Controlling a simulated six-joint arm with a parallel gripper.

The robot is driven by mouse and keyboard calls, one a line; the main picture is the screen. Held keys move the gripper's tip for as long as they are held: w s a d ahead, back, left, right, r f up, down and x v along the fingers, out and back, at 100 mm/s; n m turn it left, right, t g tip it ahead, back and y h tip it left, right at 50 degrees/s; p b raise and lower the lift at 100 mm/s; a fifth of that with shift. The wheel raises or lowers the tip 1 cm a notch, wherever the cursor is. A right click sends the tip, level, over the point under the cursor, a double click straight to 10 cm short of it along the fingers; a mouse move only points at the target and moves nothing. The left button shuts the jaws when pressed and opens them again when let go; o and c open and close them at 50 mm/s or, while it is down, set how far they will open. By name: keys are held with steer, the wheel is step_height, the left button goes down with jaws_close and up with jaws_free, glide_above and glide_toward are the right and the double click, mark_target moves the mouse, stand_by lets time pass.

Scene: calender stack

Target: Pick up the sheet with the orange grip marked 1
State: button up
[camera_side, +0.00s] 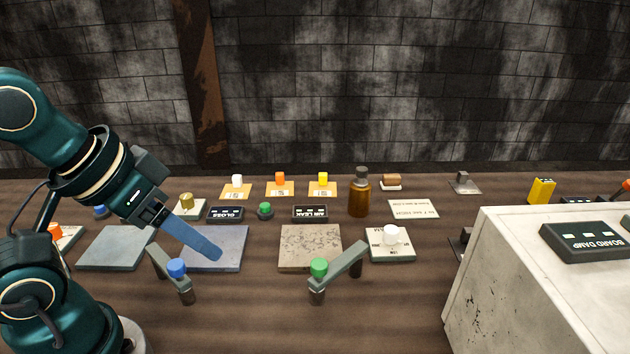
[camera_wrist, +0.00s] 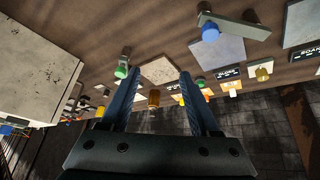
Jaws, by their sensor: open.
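A small tan sheet (camera_side: 287,192) with an orange grip (camera_side: 280,177) lies at the back of the bench, between two similar sheets. Its mark is too small to read. In the wrist view an orange grip (camera_wrist: 207,91) shows just right of the right finger. My gripper (camera_side: 216,255) has long blue fingers and points down to the right above the blue-grey plate (camera_side: 228,235), well in front of the sheet. In the wrist view my gripper (camera_wrist: 158,74) is open, with nothing held between the fingers.
Sheets with a white grip (camera_side: 237,180) and a yellow grip (camera_side: 323,178) flank it. A brown bottle (camera_side: 360,195) stands to the right. Label blocks (camera_side: 310,212), a green knob (camera_side: 265,210) and levers with blue (camera_side: 176,267) and green (camera_side: 319,267) knobs stand in front.

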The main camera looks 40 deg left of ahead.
steer(key=w+a+r+n+t, duration=0.1)
steer(key=w+r+n+t, duration=0.3)
steer(key=w+r+n, duration=0.5)
steer(key=w+r+n+t, duration=0.4)
steer(key=w+n, duration=0.6)
steer(key=n, duration=0.2)
steer(key=n+g+y, duration=0.3)
steer(key=n+y, duration=0.7)
steer(key=n, duration=1.4)
glide_above(280, 178)
steer(key=s+d, duration=0.1)
steer(key=d, duration=0.3)
step_height(280, 178, down, 20)
steer(key=shift+m+g, duration=0.3)
steer(key=shift+g, duration=0.5)
steer(key=f, duration=0.2)
steer(key=s+f, duration=0.1)
steer(key=f, duration=0.2)
steer(key=s+f, duration=0.1)
steer(key=f, duration=0.1)
steer(key=shift+a+f, duration=0.35)
steer(key=shift+a, duration=0.05)
steer(key=shift+x, duration=2.4)
